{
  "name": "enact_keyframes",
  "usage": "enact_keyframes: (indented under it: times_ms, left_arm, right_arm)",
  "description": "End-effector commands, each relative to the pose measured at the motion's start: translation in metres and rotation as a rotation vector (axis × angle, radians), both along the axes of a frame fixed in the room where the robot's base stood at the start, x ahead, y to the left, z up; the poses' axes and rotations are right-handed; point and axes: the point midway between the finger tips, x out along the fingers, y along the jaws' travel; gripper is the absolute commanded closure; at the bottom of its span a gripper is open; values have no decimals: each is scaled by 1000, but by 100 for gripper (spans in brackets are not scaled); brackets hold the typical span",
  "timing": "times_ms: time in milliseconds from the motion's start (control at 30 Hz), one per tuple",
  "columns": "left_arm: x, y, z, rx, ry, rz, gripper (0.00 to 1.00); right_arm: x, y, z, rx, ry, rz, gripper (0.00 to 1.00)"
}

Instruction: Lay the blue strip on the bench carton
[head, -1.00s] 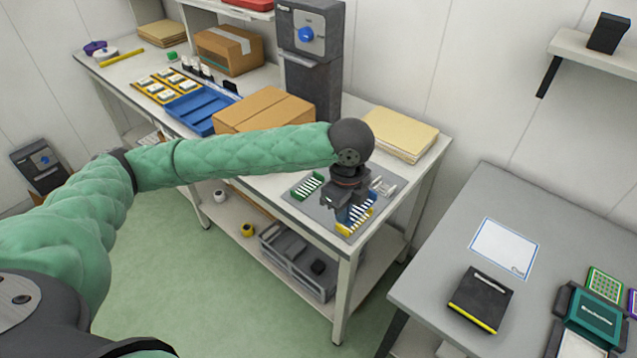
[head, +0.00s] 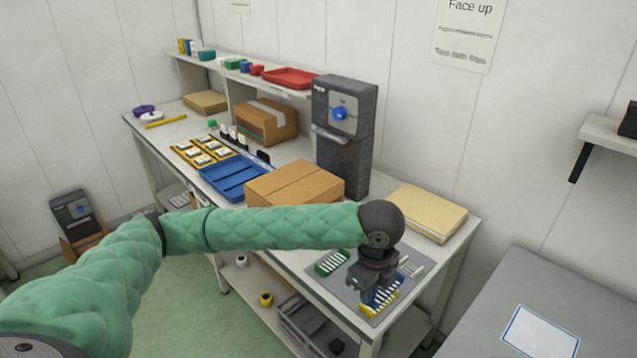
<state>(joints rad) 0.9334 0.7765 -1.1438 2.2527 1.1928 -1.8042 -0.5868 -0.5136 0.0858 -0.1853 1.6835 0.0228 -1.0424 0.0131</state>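My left gripper (head: 368,287) points down over the grey mat (head: 345,287) at the near end of the bench. A strip with blue (head: 384,297) and white bars lies on the mat right beside and partly behind the fingers. I cannot tell whether the fingers touch it or how far apart they are. A closed brown carton (head: 296,183) lies on the bench behind my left forearm. A second, taped carton (head: 266,122) stands further back. My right gripper is out of view.
Green (head: 332,262), yellow (head: 369,311) and white (head: 411,268) strips lie around the blue one. A dark dispenser (head: 343,135) stands behind the carton. Folders (head: 427,210) lie to the right. A blue tray (head: 232,177) sits left of the carton.

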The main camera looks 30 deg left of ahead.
Motion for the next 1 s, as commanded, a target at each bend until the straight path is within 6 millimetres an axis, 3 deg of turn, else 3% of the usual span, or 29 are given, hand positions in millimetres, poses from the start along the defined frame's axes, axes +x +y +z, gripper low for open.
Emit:
enact_keyframes:
  times_ms: [367,667,1000]
  left_arm:
    - [0,0,0,0,0,97,100]
    - [3,-4,0,0,0,501,100]
    - [21,-4,-4,1,0,1026,100]
  right_arm:
    - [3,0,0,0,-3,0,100]
    - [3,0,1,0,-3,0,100]
    - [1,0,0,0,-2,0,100]
